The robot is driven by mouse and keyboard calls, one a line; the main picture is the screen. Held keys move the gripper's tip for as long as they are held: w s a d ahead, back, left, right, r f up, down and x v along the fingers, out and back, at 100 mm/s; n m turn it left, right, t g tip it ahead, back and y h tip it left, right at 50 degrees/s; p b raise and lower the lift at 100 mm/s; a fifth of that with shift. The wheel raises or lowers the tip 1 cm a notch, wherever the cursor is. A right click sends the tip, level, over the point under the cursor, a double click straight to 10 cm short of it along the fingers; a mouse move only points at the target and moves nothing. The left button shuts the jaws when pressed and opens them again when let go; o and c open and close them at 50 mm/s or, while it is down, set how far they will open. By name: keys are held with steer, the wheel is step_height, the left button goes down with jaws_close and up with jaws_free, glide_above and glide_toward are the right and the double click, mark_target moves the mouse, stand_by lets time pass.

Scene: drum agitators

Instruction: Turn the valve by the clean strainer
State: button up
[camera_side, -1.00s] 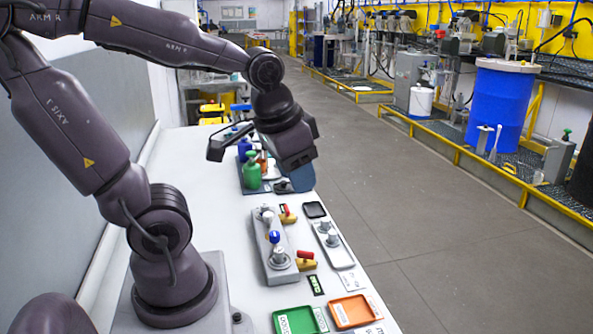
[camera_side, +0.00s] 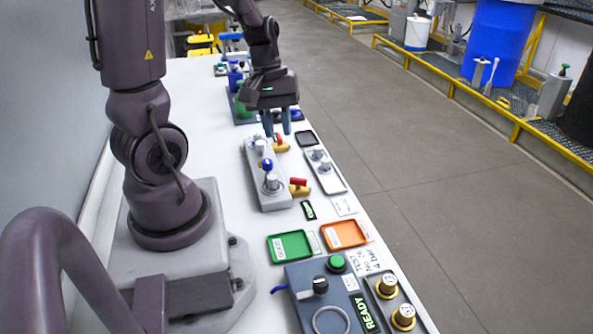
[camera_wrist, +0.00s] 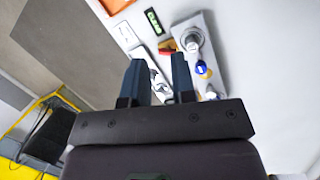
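A grey block (camera_side: 254,184) on the white bench carries metal cylinders and a blue knob; it also shows in the wrist view (camera_wrist: 209,60). Beside it are two brass valves with red handles, a far one (camera_side: 280,144) and a near one (camera_side: 300,187). A small black label with green letters (camera_side: 308,210) lies by the near valve. Which cylinder is the clean strainer I cannot tell. My gripper (camera_side: 278,131) is open and empty, fingers pointing down above the far valve. In the wrist view my gripper (camera_wrist: 157,62) frames a valve (camera_wrist: 167,46) beyond its fingertips.
A pale tray (camera_side: 337,185) holding two metal cylinders lies right of the valves, with a black tray (camera_side: 306,139) behind it. Green (camera_side: 290,247) and orange (camera_side: 346,234) trays and a control box (camera_side: 312,295) stand nearer. Bottles (camera_side: 236,80) stand behind my gripper.

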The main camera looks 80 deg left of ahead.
mark_target(298, 178)
steer(key=w+a+f+n+t, duration=0.1)
steer(key=a+f+n, duration=0.25)
steer(key=n, duration=0.45)
steer(key=a+f+n+t, duration=0.25)
steer(key=a+n, duration=0.25)
steer(key=n, duration=0.3)
steer(key=shift+g, duration=0.35)
steer(key=x, duration=1.3)
steer(key=shift+w+a+f, duration=0.15)
steer(key=shift+w+a, duration=0.05)
steer(key=shift+a, duration=0.15)
jaws_close()
